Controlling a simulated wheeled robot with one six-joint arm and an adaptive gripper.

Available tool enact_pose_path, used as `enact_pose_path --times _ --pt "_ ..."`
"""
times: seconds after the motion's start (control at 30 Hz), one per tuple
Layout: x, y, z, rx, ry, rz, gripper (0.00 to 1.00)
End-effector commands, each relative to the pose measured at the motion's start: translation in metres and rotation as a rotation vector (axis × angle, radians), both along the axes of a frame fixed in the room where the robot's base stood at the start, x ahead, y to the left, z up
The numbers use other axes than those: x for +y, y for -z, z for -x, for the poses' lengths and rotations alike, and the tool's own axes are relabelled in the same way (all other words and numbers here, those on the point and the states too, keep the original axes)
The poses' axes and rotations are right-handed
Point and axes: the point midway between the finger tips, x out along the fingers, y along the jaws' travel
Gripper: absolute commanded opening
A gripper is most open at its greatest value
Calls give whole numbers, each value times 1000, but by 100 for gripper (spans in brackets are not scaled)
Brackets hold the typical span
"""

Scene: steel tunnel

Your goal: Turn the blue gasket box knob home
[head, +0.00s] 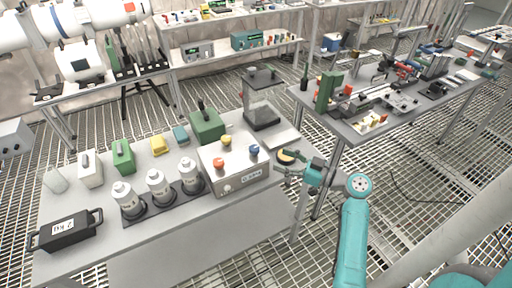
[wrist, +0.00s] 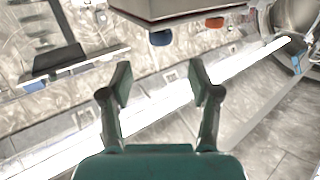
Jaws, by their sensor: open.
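A pale box (head: 240,178) with a front label too small to read stands at the right end of the near bench. An orange knob, a yellow knob and a blue knob (head: 254,150) sit on its top. In the wrist view the box (wrist: 180,8) appears inverted at the top edge, with the blue knob (wrist: 160,38) and the orange knob (wrist: 214,23) hanging below it. My gripper (head: 281,164) is beside the box's right end, apart from the blue knob. In the wrist view its fingers (wrist: 160,83) are spread with nothing between them.
A round tan-topped piece (head: 285,157) lies close by my gripper at the bench edge. A grey stand (head: 263,115) and a green box (head: 207,126) are behind the pale box. White bottles (head: 158,187) stand to its left. Another cluttered bench (head: 345,125) is at the right.

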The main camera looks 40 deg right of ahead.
Motion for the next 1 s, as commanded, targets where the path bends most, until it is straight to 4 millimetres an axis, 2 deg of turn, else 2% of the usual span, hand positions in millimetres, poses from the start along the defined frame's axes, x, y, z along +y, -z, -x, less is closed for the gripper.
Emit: enact_pose_path --times 0.4,0.6,0.77,1.0 --pt "22 0 -64 2 -3 -2 62" --pt "29 1 -89 3 -1 -1 62" --pt "32 1 -98 2 1 -3 62" --pt "32 1 -99 2 1 -3 62"
